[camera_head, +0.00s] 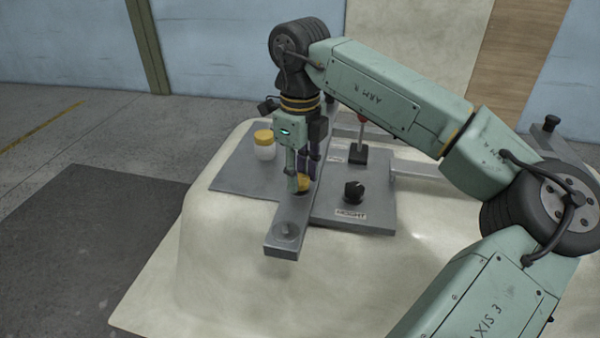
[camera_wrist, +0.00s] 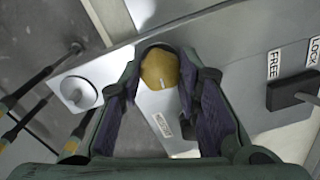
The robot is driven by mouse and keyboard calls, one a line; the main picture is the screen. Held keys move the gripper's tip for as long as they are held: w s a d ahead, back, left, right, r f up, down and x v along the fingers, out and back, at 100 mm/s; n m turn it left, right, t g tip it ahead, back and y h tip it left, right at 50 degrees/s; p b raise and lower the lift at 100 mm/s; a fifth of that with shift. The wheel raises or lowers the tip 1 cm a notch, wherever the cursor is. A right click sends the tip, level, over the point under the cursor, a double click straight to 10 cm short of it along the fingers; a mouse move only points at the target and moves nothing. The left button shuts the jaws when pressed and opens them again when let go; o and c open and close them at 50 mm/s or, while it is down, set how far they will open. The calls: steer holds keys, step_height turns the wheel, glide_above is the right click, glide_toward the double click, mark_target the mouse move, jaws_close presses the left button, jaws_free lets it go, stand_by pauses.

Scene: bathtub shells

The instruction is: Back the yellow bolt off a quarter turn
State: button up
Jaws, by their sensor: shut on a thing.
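The yellow bolt (camera_wrist: 160,70) has a rounded head and sits on the grey metal bar (camera_head: 284,243). In the head view the bolt (camera_head: 303,184) shows partly between my fingers. My gripper (camera_head: 303,188) points straight down over it. In the wrist view my gripper (camera_wrist: 160,85) has its two purple-padded fingers on either side of the bolt head, shut on it. A small label lies on the bar below the bolt in the wrist view. The fingers hide the bolt's sides and base.
A black knob (camera_head: 353,191) marked HEIGHT stands right of the bar. A red-topped lever (camera_head: 362,140) on a black base stands behind. A yellow-lidded jar (camera_head: 264,145) stands left. The wrist view shows FREE and LOCK labels beside a black block (camera_wrist: 292,93). The pale shell's front is clear.

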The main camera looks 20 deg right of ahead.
mark_target(300, 178)
steer(key=shift+n, duration=0.4)
steer(key=o, duration=1.1)
steer(key=shift+o, duration=0.2)
steer(key=shift+r, duration=0.1)
step_height(300, 178, up, 12)
stand_by(0.3)
